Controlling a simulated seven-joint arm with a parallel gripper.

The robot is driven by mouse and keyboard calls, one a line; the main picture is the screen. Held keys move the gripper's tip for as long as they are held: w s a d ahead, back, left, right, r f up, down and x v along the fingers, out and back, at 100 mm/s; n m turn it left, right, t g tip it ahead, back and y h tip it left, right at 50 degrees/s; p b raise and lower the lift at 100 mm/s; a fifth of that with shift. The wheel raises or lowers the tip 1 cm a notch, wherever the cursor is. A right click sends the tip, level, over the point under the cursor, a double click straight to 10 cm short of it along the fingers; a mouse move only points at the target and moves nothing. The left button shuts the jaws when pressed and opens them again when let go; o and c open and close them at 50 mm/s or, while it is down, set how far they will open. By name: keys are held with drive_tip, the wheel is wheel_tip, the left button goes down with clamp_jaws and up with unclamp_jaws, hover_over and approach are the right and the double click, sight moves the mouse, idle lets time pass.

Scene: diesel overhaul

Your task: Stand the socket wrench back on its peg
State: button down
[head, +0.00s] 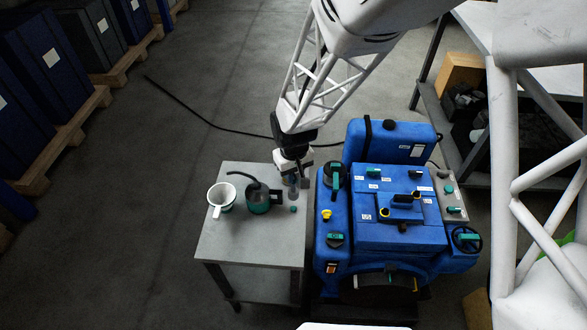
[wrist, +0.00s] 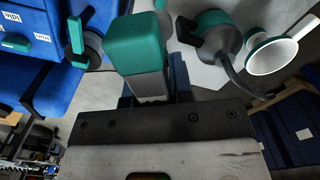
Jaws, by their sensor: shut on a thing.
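My gripper (head: 293,182) points down over the right edge of the small grey table. In the wrist view my gripper (wrist: 152,92) is shut on a blocky piece with a green end and a grey body, which I take to be the socket wrench (wrist: 137,48). In the head view the held piece is small and mostly hidden by the jaws. A small green piece (head: 293,209) shows just below the gripper at the table's right side; I cannot tell whether it is part of the wrench or a separate thing. I cannot make out the peg in either view.
A dark can with a green band and curved spout (head: 258,200) and a white funnel (head: 221,196) stand on the table (head: 245,245), left of my gripper. The blue engine (head: 400,215) stands close to the table's right. The table's front half is clear.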

sight(293, 191)
drive_tip(key=shift+f, duration=2.55)
drive_tip(key=shift+f, duration=1.15)
drive_tip(key=shift+c, duration=1.9)
unclamp_jaws()
drive_tip(key=shift+r, duration=4.45)
